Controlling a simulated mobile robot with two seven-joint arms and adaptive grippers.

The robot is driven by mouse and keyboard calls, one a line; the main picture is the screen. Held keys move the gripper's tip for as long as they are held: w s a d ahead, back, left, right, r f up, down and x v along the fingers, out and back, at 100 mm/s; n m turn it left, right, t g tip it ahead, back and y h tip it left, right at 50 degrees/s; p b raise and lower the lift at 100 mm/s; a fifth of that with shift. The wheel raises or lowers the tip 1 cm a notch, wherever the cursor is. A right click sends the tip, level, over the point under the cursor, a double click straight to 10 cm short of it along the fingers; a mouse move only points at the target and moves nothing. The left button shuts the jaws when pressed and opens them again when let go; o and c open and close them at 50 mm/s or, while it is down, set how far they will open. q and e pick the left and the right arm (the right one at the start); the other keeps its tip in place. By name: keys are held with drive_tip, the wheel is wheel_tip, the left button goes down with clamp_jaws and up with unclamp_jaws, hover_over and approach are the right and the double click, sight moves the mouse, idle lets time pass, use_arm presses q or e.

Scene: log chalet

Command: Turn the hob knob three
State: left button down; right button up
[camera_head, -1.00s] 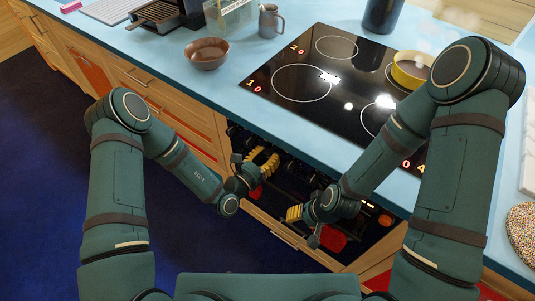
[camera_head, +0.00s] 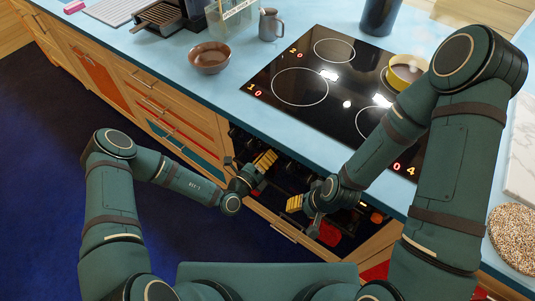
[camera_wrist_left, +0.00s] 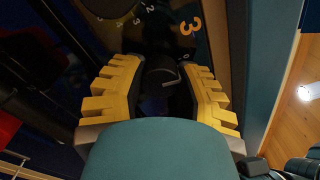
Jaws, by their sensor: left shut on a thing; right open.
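In the left wrist view, a dark hob knob three (camera_wrist_left: 160,72) with a pale curved mark sits between the yellow ridged fingers of my left gripper (camera_wrist_left: 163,85), which is shut on it. An orange "3" (camera_wrist_left: 190,27) is printed beside it, with a small "0" near the right finger. In the head view, my left gripper (camera_head: 266,160) is at the front panel below the black glass hob (camera_head: 330,85). My right gripper (camera_head: 295,203) is open, in front of the panel, lower and to the right. The knob is hidden in the head view.
The hob displays show "1 0", "2 0" and "0 4"; my right arm hides part of the hob. A yellow-rimmed pan (camera_head: 404,72) stands on it. A brown bowl (camera_head: 209,57) and a grey mug (camera_head: 271,24) stand on the blue worktop (camera_head: 175,75). Another round dial (camera_wrist_left: 110,5) lies beside knob three.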

use_arm(q)
drive_tip(key=shift+n, duration=0.6)
drive_tip(key=c, duration=0.6)
unclamp_jaws()
drive_tip(key=v, duration=1.2)
